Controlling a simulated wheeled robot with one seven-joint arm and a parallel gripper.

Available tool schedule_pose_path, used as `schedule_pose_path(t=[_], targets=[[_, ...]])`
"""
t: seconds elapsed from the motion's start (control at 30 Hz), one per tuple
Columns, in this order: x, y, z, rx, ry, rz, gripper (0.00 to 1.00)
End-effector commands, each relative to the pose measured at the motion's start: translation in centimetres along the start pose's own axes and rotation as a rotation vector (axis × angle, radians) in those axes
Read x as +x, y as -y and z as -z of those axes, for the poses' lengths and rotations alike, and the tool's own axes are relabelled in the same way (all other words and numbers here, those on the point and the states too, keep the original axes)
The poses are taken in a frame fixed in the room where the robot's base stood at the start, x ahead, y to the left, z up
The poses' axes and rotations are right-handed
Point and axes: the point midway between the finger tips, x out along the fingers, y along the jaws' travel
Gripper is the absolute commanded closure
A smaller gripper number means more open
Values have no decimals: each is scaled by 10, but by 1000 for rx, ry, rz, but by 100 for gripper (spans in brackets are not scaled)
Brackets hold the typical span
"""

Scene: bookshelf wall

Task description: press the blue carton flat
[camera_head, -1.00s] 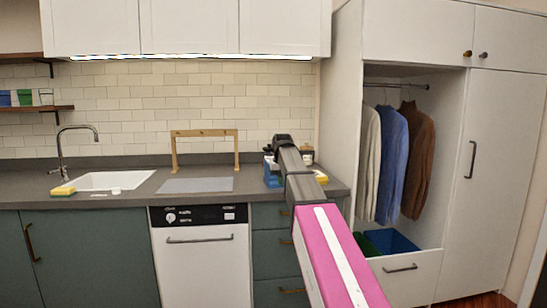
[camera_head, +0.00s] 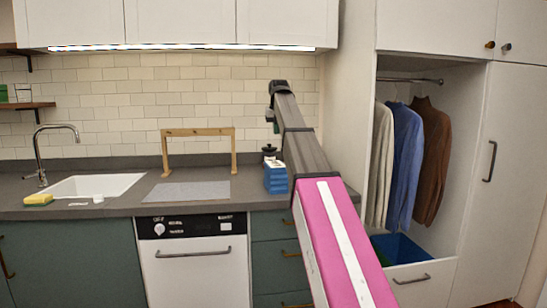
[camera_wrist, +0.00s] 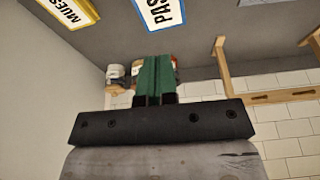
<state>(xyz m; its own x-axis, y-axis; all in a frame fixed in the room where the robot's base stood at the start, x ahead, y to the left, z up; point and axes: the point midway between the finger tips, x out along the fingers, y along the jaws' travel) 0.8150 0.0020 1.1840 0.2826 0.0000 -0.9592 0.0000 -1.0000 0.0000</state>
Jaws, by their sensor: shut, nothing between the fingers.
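The blue carton (camera_head: 276,181) stands on the counter's right part, with a white patch on top and horizontal bands across its side. A white label with a blue border, reading "PAS" (camera_wrist: 160,12), shows at the wrist view's top edge and seems to be on it. My gripper (camera_head: 276,126) is raised above the carton, apart from it, against the tiled wall. In the wrist view its green fingers (camera_wrist: 156,76) are together with nothing between them. My arm hides the counter to the right of the carton.
A yellow-bordered label reading "MUES" (camera_wrist: 72,12) is beside the blue one. A dark-lidded jar (camera_head: 269,150) stands behind the carton. A wooden frame (camera_head: 198,132) and grey mat (camera_head: 188,191) are left of it, then the sink (camera_head: 95,186). An open wardrobe is at right.

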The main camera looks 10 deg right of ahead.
Motion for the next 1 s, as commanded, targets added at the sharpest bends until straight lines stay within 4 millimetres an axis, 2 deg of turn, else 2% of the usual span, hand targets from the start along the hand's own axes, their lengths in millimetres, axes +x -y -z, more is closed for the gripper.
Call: schedule_pose_path(t=[0.4,0.57,0.67,1.0], targets=[[-2,0,0,0,-1,0,100],[6,0,0,0,-1,0,100],[19,0,0,0,0,0,100],[82,0,0,0,1,0,100]])
